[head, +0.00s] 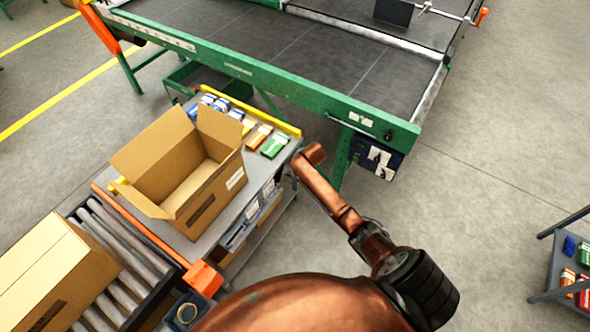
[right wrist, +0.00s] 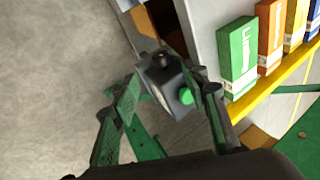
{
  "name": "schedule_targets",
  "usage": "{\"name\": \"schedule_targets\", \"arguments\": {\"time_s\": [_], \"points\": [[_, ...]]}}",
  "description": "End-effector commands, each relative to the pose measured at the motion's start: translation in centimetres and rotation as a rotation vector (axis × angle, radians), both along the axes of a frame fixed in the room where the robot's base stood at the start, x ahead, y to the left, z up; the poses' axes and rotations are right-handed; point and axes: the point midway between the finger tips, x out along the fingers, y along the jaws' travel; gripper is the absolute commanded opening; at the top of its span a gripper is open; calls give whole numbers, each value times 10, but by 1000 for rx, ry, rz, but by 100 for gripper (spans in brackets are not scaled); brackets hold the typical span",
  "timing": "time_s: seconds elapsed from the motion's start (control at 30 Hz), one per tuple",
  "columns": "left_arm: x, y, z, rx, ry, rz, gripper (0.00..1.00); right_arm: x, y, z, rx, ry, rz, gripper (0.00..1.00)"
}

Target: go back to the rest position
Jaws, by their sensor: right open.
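My right arm (head: 330,195) reaches up from the bottom of the head view, its far end beside the right edge of the packing table (head: 235,218). My right gripper (right wrist: 160,100) shows in the right wrist view with its two fingers apart and nothing held between them. A grey box with a green button (right wrist: 176,97) is seen beyond the fingers. In the head view the gripper's fingers cannot be made out. My left gripper is in neither view.
An open, empty-looking carton (head: 205,185) stands on the table beside small boxes, including a green one (head: 274,145); it also shows in the wrist view (right wrist: 238,60). A green-framed conveyor (head: 270,85) lies behind.

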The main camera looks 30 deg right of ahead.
Motion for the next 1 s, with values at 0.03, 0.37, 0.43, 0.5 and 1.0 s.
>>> {"name": "schedule_targets", "arguments": {"time_s": [0.03, 0.37, 0.43, 0.5, 1.0], "points": [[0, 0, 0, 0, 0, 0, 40, 0, 0, 0, 0, 0, 0, 42], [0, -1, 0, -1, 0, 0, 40, -3, 0, -6, -4, 6, 8, 42], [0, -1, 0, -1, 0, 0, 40, -13, -1, -22, -18, 19, 27, 42], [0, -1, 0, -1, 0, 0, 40, -30, -3, -50, -43, 40, 66, 42], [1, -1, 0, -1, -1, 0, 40, -286, 7, -298, -295, 257, 631, 42]]}}
